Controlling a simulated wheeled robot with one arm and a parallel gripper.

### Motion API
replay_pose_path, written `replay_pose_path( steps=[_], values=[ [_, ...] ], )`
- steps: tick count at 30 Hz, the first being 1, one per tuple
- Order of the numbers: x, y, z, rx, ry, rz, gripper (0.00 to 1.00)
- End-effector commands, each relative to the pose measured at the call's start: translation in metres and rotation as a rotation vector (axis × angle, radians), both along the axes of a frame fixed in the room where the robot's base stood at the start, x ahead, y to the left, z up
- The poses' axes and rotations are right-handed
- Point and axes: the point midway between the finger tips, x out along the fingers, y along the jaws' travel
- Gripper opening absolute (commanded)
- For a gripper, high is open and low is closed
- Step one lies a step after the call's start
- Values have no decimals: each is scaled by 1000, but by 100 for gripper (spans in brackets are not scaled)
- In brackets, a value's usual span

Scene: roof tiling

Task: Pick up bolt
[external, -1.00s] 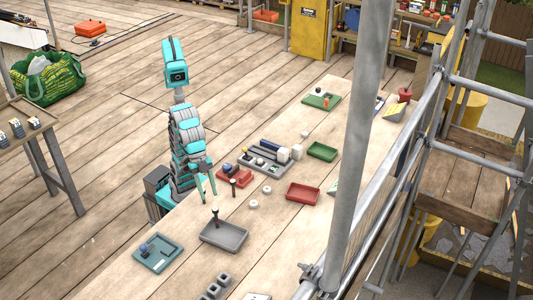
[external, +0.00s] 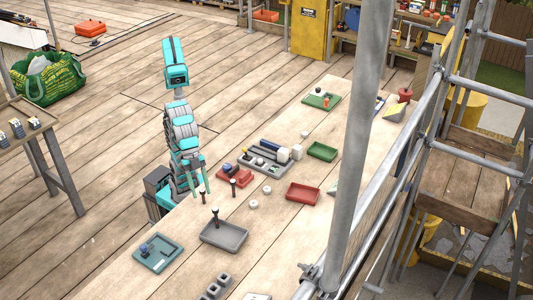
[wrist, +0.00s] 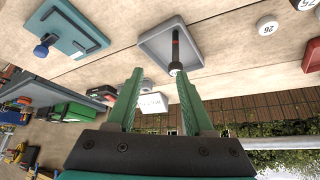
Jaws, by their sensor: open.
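My gripper (external: 193,183) is open and empty above the near edge of the long workbench; its two teal fingers also show in the wrist view (wrist: 159,74). A dark upright bolt-like piece (external: 215,214) stands at the grey tray (external: 224,236). In the wrist view a dark piece with a red band (wrist: 176,52) shows against that tray, just beyond the right fingertip and apart from it. Similar dark upright pieces stand near my gripper, one (external: 202,196) below it and one (external: 233,187) to its right. I cannot tell which is the task's bolt.
A teal tray (external: 170,262) with a blue-headed piece (external: 144,248) lies at the front left. Red trays (external: 303,194), a green tray (external: 322,151) and white round caps (external: 253,204) lie across the bench. A scaffold pole (external: 355,140) rises along its right side.

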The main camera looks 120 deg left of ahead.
Motion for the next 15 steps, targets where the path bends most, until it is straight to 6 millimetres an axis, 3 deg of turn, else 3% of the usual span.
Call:
replay_pose_path(
  steps=[8, 15],
  values=[
    [-39, -15, -7, -110, -137, -82, 52],
    [-67, -6, -19, -214, -266, -94, 52]
  ],
)
